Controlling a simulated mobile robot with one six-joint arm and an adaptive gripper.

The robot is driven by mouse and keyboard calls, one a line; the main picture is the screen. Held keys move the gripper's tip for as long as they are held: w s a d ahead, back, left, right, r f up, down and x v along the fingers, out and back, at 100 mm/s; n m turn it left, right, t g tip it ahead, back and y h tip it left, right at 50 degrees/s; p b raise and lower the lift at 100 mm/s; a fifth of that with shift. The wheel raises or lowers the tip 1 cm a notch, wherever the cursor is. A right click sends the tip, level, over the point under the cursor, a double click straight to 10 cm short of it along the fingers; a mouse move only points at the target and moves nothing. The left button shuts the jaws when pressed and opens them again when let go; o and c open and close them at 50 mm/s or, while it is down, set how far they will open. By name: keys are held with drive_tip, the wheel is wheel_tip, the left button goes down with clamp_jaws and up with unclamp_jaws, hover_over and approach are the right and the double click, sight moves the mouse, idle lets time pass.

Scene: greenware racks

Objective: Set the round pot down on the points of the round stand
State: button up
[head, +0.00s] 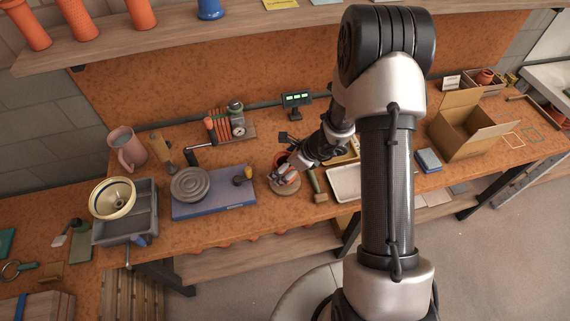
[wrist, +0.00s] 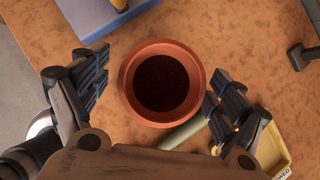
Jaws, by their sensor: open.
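The round pot (wrist: 127,87) is a terracotta pot with a thick rim and a dark hollow inside. In the wrist view it stands upright, seen from above, between the fingers of my gripper (wrist: 160,90). The fingers are spread on both sides of the rim, the right one very close to it; I cannot tell whether it touches. In the head view my gripper (head: 286,172) is low over the bench and largely covers the pot. A round brownish base (head: 284,188) shows under the gripper there. I cannot make out any points on it, nor whether the pot rests on it.
A blue board (head: 215,207) with a grey ridged disc (head: 189,185) lies to the left. A green-handled tool (head: 317,186) and a pale tray (head: 344,184) are close on the right. A cardboard box (head: 462,135) stands farther right. Bare bench shows in front of the blue board.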

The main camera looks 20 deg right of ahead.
idle(0.3)
drive_tip(key=v, duration=1.2)
